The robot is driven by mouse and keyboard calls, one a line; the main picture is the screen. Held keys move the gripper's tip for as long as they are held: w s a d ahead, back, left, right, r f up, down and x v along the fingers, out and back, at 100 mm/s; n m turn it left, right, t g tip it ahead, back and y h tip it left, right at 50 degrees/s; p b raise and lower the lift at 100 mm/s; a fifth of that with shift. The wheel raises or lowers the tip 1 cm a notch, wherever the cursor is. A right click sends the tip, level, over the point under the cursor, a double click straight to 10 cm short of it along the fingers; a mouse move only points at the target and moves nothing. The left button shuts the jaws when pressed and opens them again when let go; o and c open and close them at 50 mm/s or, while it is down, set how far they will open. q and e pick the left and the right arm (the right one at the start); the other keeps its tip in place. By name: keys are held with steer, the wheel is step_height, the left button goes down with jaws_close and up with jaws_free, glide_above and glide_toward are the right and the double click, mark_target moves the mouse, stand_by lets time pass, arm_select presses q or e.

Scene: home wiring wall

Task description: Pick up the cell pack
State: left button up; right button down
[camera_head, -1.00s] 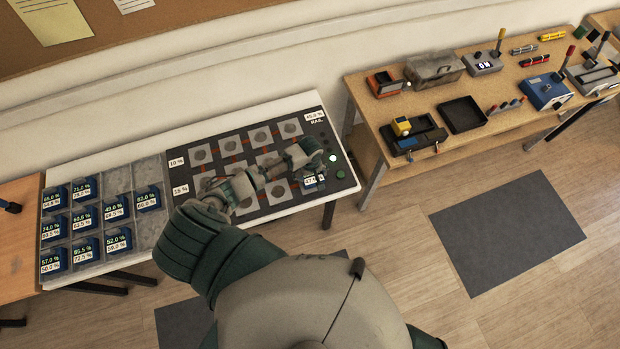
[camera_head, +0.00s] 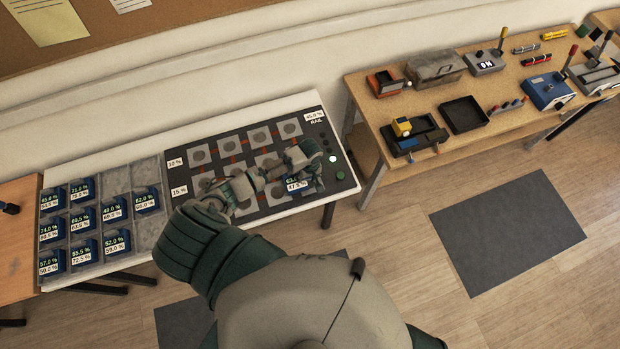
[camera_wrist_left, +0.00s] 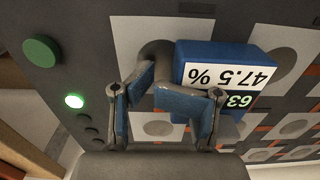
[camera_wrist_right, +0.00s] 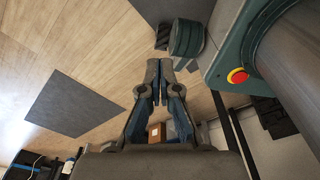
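A blue cell pack with a white 47.5 % label (camera_head: 297,184) sits at the right end of the dark rail board (camera_head: 178,160). It is partly hidden by my left gripper (camera_head: 306,155). In the left wrist view the pack (camera_wrist_left: 232,58) lies beyond and beside the right-hand finger, overlapping it, not between the fingertips. My left gripper (camera_wrist_left: 160,90) also shows there with its fingers apart and empty. The pack sits off-centre from a round pad contact. My right gripper (camera_wrist_right: 159,72) has its fingertips together, with nothing in it, above the floor.
Several blue cell packs stand in a grey compartment tray (camera_head: 115,180) on the left. A green button (camera_wrist_left: 41,50) and a lit green lamp (camera_wrist_left: 74,101) are on the board near my left gripper. A tool bench (camera_head: 470,130) stands at right.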

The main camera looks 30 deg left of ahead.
arm_select(q)
steer(key=o, duration=1)
steer(key=shift+d, duration=0.2)
steer(key=shift+o, duration=0.2)
steer(key=shift+a, duration=0.1)
